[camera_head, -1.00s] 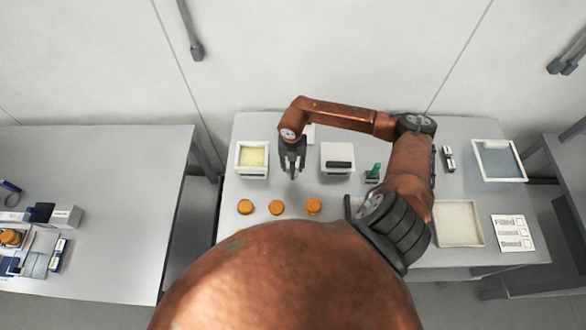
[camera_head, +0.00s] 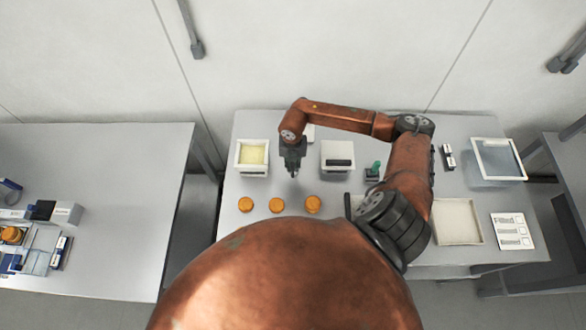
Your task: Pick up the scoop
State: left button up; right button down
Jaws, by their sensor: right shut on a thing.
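My right gripper (camera_head: 293,170) points down over the table between the open box of yellow fill and a white device. Its fingers are shut close together on a small thing, most likely the scoop. The scoop itself is hidden by the fingers, and I cannot make out its shape or whether it is off the table. My left gripper is not in view.
The box of yellow fill (camera_head: 253,171) stands left of the gripper, the white device (camera_head: 338,150) right. Several orange-lidded jars (camera_head: 277,205) stand nearer. A green-handled item (camera_head: 375,168), pale tray (camera_head: 457,222), checklist card (camera_head: 512,231) and clear bin (camera_head: 498,160) lie right.

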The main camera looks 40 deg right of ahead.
jog(key=shift+r, duration=0.15)
jog(key=shift+r, duration=0.25)
jog(key=s+a+r+b, duration=0.2)
jog(key=s+r+b, duration=0.1)
jog(key=s+r, duration=0.3)
jog(key=s+a+r+b, duration=0.2)
jog(key=s+r, duration=0.4)
jog(key=s, duration=0.1)
jog(key=shift+a+b, duration=0.3)
jog(key=shift+b, duration=0.1)
jog(key=shift+r, duration=0.1)
